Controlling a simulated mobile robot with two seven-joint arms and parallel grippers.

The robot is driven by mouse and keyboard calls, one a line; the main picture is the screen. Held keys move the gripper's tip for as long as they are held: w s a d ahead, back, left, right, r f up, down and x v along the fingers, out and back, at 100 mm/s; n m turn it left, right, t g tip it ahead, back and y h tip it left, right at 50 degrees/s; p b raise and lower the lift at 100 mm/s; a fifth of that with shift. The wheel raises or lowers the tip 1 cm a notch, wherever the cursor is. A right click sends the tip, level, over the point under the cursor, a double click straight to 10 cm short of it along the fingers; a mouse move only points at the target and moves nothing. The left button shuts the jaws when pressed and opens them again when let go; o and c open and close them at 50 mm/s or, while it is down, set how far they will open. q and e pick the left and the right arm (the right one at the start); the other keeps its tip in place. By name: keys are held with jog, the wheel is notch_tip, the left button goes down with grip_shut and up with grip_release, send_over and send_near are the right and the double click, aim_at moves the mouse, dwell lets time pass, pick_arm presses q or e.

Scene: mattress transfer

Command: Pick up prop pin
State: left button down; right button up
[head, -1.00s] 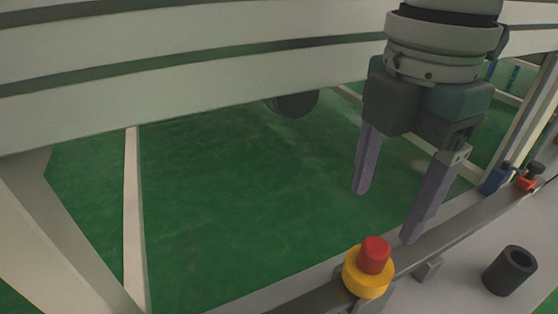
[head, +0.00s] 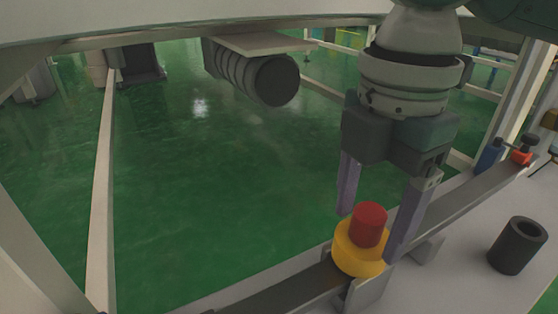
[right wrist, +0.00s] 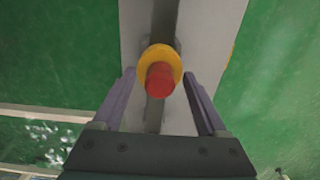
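A red-capped pin with a wide yellow collar (head: 360,245), which looks like the prop pin, stands upright on the narrow grey rail (head: 285,295). It also shows in the right wrist view (right wrist: 160,73), between the two finger lines. My right gripper (head: 371,234) is open, with its purple fingers pointing down on either side of the pin. In the right wrist view the gripper (right wrist: 158,74) is empty, with a gap between each finger and the red cap. No contact shows. My left gripper is not in view.
A dark hollow cylinder (head: 517,246) stands on the pale surface at the right. A blue part (head: 489,156) and a red part (head: 522,155) sit farther along the rail. A dark ribbed cylinder (head: 252,75) hangs under the pale structure. Green floor lies open left of the rail.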

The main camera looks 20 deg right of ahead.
jog(key=c, duration=1)
grip_shut()
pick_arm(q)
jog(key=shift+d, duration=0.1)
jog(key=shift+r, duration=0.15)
pick_arm(e)
jog(key=shift+r, duration=0.15)
